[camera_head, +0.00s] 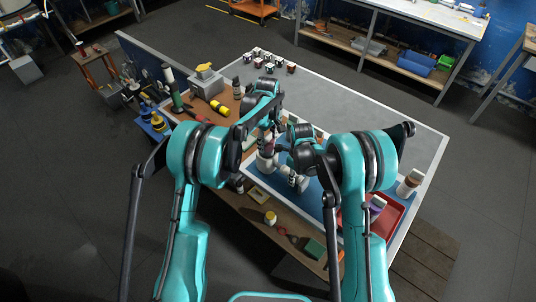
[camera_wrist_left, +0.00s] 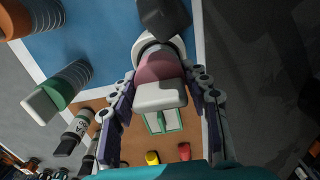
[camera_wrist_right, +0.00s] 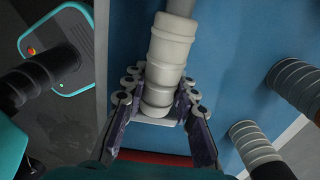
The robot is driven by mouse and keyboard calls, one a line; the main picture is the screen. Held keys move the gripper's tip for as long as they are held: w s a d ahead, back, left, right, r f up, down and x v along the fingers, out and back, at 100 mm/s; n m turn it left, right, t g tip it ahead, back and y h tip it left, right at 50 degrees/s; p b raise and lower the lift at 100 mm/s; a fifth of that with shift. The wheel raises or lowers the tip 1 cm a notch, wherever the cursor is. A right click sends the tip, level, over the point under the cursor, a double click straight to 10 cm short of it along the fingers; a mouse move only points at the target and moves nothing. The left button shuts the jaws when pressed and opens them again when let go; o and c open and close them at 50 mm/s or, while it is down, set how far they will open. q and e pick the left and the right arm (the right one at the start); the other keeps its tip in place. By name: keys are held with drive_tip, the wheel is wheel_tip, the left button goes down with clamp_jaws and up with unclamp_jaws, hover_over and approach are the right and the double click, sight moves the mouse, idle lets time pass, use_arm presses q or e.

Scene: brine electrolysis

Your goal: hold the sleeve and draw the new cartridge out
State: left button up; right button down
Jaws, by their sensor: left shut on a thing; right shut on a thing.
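My left gripper (camera_head: 266,128) is shut on a pinkish cylinder (camera_wrist_left: 158,66) with a white block end, as the left wrist view (camera_wrist_left: 162,84) shows. A white ring lies behind the pink part, and a dark piece covers the top of it. My right gripper (camera_head: 296,166) is shut on a white ribbed cylinder (camera_wrist_right: 170,50), which looks like a sleeve; its fingers flank the lower end in the right wrist view (camera_wrist_right: 158,96). A grey shaft continues above it. My arms hide much of both in the head view. I cannot tell whether the two held pieces are joined.
A red tray (camera_head: 398,222) and a brown cylinder with a white cap (camera_head: 408,183) are at the right. The grey tabletop behind is largely clear.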

sight(267, 135)
use_arm(q)
drive_tip(key=shift+r, duration=2.75)
use_arm(e)
drive_tip(key=c, duration=1.1)
unclamp_jaws()
drive_tip(key=shift+c, duration=0.2)
wheel_tip(267, 135, up, 12)
